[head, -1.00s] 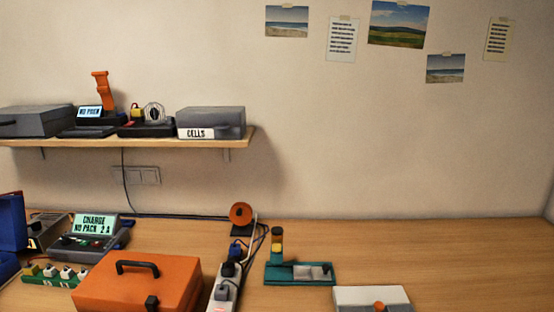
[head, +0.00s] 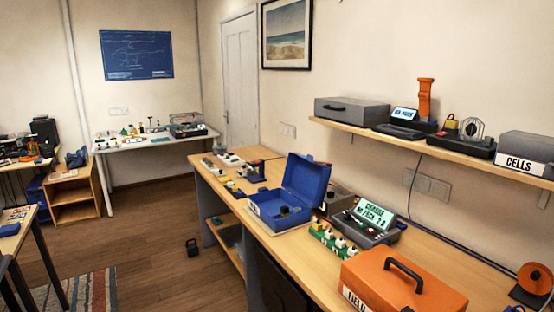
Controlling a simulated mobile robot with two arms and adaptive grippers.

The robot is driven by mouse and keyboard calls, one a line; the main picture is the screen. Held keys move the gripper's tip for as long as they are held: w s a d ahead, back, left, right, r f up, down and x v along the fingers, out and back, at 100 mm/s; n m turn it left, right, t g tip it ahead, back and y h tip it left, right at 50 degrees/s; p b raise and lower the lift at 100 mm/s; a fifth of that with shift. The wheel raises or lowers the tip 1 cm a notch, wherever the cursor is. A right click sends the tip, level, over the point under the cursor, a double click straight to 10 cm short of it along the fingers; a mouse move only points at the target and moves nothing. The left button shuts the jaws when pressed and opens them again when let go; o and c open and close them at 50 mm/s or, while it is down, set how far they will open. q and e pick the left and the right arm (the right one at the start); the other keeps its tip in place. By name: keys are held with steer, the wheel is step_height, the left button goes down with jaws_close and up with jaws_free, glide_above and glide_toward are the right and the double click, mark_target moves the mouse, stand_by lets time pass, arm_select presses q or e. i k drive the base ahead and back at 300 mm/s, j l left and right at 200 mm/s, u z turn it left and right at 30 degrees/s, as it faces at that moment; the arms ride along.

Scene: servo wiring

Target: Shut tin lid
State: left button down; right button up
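A blue box (head: 275,224) stands on the long wooden bench with its lid (head: 306,184) raised open at the back. Small dark items show inside it, too small to make out. A grey box marked CELLS (head: 522,158) sits closed on the wall shelf at the right. An orange case (head: 400,288) with a black handle, partly cut off at the bottom, is closed on the bench. I cannot tell from the name alone which of these is the tin. Neither of my grippers is in view.
The charger (head: 370,228) and a green board with several knobs stand right of the blue box. A power strip (head: 232,160) lies on the far bench part.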

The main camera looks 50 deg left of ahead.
mark_target(308, 181)
steer(key=u, duration=1.35)
steer(key=i+u, duration=0.25)
steer(key=i+j, duration=0.05)
